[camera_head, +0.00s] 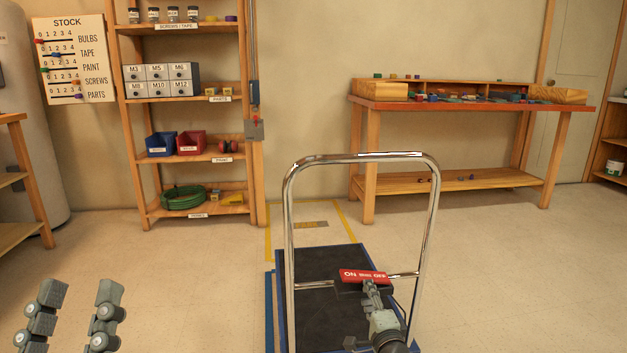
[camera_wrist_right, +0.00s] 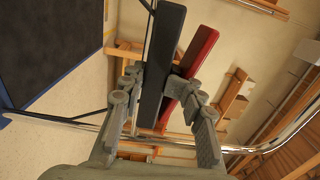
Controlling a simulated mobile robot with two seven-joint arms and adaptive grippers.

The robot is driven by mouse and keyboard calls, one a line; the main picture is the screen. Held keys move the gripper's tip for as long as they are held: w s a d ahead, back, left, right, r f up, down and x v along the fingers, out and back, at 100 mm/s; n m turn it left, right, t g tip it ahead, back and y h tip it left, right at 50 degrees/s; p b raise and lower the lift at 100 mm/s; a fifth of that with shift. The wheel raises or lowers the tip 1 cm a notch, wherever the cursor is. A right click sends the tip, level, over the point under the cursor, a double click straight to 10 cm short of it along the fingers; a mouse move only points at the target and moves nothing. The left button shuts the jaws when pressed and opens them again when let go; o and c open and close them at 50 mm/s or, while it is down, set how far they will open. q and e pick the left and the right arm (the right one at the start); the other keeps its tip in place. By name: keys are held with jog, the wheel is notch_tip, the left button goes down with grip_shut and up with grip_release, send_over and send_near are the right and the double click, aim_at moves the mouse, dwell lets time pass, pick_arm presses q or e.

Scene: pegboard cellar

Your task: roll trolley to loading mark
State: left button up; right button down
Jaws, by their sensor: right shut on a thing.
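The trolley has a dark deck (camera_head: 318,262) with blue edges and a tall chrome push handle (camera_head: 288,225). A black grip block (camera_head: 350,288) with a red lever (camera_head: 364,276) marked ON sits on its crossbar; the block (camera_wrist_right: 163,60) and lever (camera_wrist_right: 197,58) show in the wrist view. My right gripper (camera_head: 370,287) is shut on the black block, which lies between its fingers (camera_wrist_right: 152,85). My left gripper (camera_head: 81,292) is open and empty at the lower left. The loading mark (camera_head: 352,225), a yellow floor outline with a small plate, lies just beyond the deck, partly hidden by the trolley.
A wooden shelf rack (camera_head: 130,120) stands behind the mark on the left. A workbench (camera_head: 470,105) with small parts stands at the back right. Another shelf (camera_head: 20,185) edges in at far left. The floor (camera_head: 500,265) to the right of the trolley is clear.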

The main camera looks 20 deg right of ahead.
jog(key=shift+s+f, duration=0.1)
jog(key=shift+f, duration=0.2)
jog(key=c, duration=1.1)
grip_release()
jog(key=shift+a+f, duration=0.1)
jog(key=shift+f, duration=0.15)
jog(key=shift+r, duration=0.1)
jog(key=shift+s, duration=0.25)
jog(key=p+v, duration=0.4)
jog(key=v, duration=0.7)
jog(key=shift+s+p, duration=0.25)
jog(key=shift+p, duration=0.05)
jog(key=shift+a, duration=0.1)
